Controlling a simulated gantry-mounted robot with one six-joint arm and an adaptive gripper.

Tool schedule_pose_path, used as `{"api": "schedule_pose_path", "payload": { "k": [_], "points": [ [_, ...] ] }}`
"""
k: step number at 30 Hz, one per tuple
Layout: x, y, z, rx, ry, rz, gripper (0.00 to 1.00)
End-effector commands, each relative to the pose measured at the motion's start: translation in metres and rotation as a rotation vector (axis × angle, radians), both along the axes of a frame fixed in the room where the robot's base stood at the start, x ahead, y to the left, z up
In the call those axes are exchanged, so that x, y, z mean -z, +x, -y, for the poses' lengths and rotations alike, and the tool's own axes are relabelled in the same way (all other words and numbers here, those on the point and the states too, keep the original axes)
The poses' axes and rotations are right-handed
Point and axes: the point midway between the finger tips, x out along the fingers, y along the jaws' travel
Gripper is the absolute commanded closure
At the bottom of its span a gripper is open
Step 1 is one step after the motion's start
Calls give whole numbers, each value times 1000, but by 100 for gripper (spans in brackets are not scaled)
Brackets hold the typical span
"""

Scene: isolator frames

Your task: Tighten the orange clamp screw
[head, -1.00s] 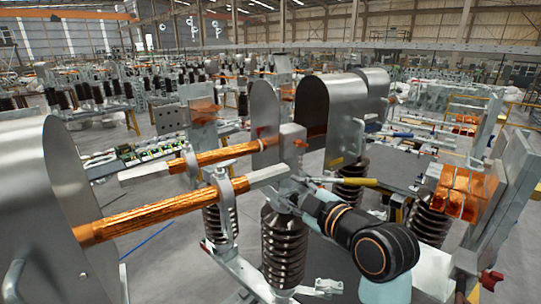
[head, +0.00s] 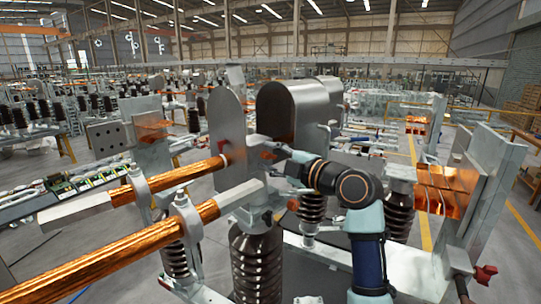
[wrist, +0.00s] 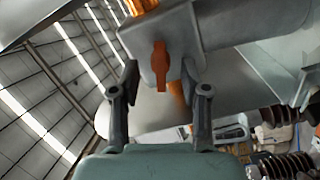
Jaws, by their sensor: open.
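The orange clamp screw (wrist: 160,65) shows in the wrist view as a flat upright handle on a grey metal block (wrist: 182,38). My gripper (wrist: 159,80) is open, with one finger on each side of the screw and a gap on both sides. I cannot tell how deep the fingertips reach along it. In the head view a small orange-red spot (head: 267,155) on the clamp block, below the rounded metal shield, looks like the screw. My gripper there is small and partly hidden behind my wrist joint.
Copper bars (head: 115,262) run in from the left to the clamp. A rounded metal shield (head: 297,110) stands just above. Ribbed dark insulators (head: 257,262) stand below and beside my arm. A red knob (head: 485,274) sits at lower right.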

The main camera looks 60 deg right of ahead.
Motion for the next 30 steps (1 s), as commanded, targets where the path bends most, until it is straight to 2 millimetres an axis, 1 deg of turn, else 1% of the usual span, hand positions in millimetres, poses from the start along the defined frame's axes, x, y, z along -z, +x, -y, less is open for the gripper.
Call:
{"api": "schedule_pose_path", "payload": {
  "k": [5, 6, 14, 23, 30],
  "points": [
    [1, 0, 0, 0, 0, 0, 54],
    [1, 0, 0, 0, 0, 0, 56],
    [1, 0, 0, 0, 0, 0, 99],
    [0, 0, 0, 0, 14, 4, 100],
    [-1, 0, 0, 1, 106, 31, 100]
  ]
}}
